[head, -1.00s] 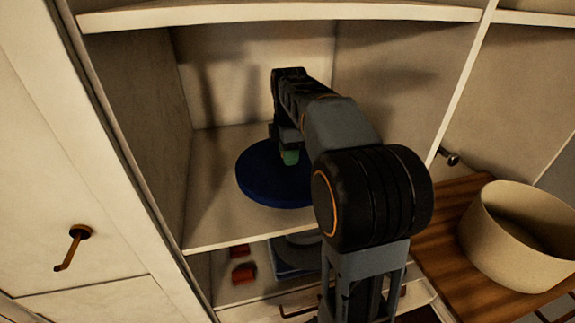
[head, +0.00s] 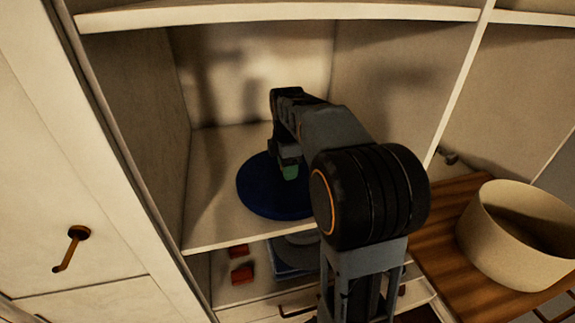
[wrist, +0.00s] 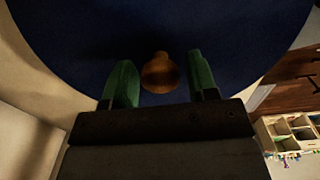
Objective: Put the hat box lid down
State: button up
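The hat box lid (head: 262,200) is a dark blue disc, lying roughly flat over the shelf board inside the cupboard; it appears to rest there. In the wrist view the lid (wrist: 235,35) fills the top, with a round wooden knob (wrist: 159,74) at its middle. My gripper (wrist: 162,82) has its two green fingers on either side of the knob, with a visible gap on both sides. In the head view my gripper (head: 290,173) is over the lid, and my arm hides the lid's right part.
A cream round open box (head: 490,255) stands on a wooden top (head: 440,230) at the right. The shelf (head: 215,190) has side walls close by and a board above. Red items (head: 242,273) lie on the lower level. Bare shelf shows left of the lid.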

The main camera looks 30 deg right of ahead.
jog(key=shift+o, duration=0.6)
jog(key=shift+r, duration=0.1)
notch_tip(320, 180, up, 12)
jog(key=shift+p, duration=0.35)
